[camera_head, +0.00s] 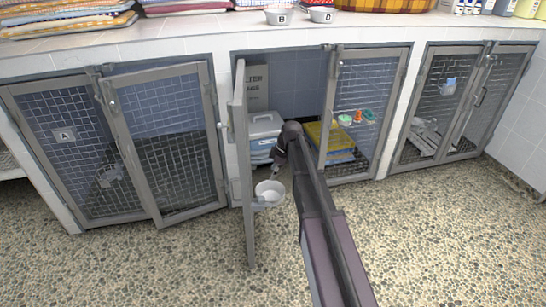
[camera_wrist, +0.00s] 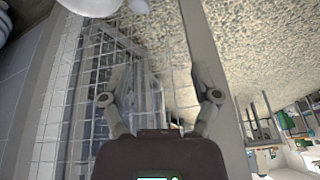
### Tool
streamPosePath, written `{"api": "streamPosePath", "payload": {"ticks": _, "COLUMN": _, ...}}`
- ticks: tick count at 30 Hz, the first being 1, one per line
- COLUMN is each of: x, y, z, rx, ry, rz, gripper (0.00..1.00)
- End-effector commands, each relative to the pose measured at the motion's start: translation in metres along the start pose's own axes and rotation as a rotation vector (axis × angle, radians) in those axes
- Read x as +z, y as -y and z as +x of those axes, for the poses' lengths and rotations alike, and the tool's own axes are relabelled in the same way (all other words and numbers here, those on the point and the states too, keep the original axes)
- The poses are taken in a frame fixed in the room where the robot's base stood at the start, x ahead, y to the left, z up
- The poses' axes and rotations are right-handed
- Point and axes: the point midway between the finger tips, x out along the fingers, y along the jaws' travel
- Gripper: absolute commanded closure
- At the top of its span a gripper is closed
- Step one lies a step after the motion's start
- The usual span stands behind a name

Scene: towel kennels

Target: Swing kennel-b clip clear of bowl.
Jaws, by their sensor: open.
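The middle kennel's left door (camera_head: 243,150) stands swung out towards me. A white bowl (camera_head: 270,188) sits at the inner side of this door, low down. A grey piece (camera_head: 262,205) shows under the bowl's edge; I cannot tell if it is the clip. My gripper (camera_head: 273,179) is just above the bowl, partly hidden by my arm. In the wrist view, my gripper (camera_wrist: 163,95) is open, its fingers spread before the wire mesh (camera_wrist: 85,90) and a door bar (camera_wrist: 215,60). A white rounded thing (camera_wrist: 92,6), probably the bowl, is cut off at the top.
Inside the middle kennel are a lidded grey bin (camera_head: 264,124) and a yellow-topped stack (camera_head: 320,136). The right door panel (camera_head: 365,100) stands close beside my arm. Two bowls (camera_head: 279,16) (camera_head: 321,14) stand on the counter. The pebbled floor (camera_head: 150,265) in front is clear.

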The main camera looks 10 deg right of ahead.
Motion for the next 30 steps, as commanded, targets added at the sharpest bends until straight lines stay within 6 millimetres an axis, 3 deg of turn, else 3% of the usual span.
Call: {"api": "streamPosePath", "payload": {"ticks": 30, "x": -0.024, "y": 0.066, "z": -0.078, "rx": 0.017, "ry": 0.077, "rz": 0.282, "gripper": 0.21}}
